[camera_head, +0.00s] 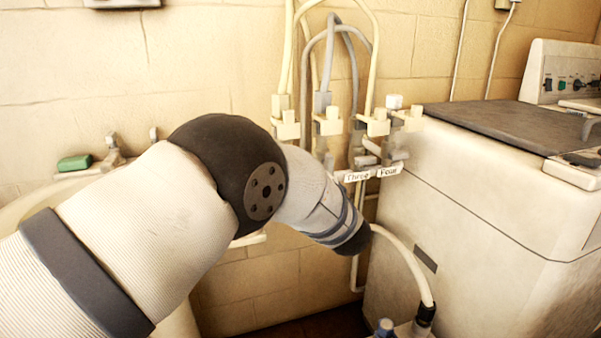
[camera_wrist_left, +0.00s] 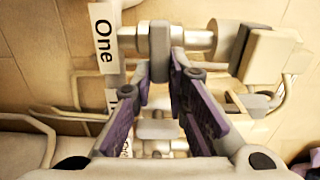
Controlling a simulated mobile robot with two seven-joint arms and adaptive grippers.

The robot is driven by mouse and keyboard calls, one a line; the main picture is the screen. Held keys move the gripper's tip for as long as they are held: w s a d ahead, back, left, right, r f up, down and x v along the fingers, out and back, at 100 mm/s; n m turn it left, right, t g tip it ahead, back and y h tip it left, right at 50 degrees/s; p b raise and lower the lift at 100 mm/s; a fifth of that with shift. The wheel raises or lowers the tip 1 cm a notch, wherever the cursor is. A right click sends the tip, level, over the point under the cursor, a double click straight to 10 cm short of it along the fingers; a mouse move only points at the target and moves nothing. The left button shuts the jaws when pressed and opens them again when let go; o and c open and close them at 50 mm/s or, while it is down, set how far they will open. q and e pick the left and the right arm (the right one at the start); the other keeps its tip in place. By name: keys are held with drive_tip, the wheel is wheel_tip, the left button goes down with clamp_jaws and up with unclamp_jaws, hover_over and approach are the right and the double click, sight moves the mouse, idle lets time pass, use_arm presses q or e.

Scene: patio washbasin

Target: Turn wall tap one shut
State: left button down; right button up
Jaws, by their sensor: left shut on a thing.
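Wall tap one shows in the left wrist view as a pale horizontal body (camera_wrist_left: 195,40) with a grey lever (camera_wrist_left: 159,52) hanging across it. The white label "One" (camera_wrist_left: 105,35) is beside it on the left. My left gripper (camera_wrist_left: 161,76), with purple-padded fingers, is shut on the grey lever, one finger on each side of it. In the head view my left arm comes in from the left and hides the gripper and the "One" label. The labels "Three" (camera_head: 356,177) and "Four" (camera_head: 390,171) show to the right of my arm. My right gripper is not in view.
Several hoses (camera_head: 374,55) rise from pale fittings (camera_head: 376,124) along the wall. A washing machine (camera_head: 470,190) stands close on the right. A green soap bar (camera_head: 74,162) lies on the washbasin rim at the left. A pale drain hose (camera_head: 405,258) curves down near the machine.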

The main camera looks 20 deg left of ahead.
use_arm(q)
drive_tip(key=shift+f+m, duration=0.15)
drive_tip(key=shift+m, duration=0.15)
idle(0.4)
drive_tip(key=c, duration=1.6)
unclamp_jaws()
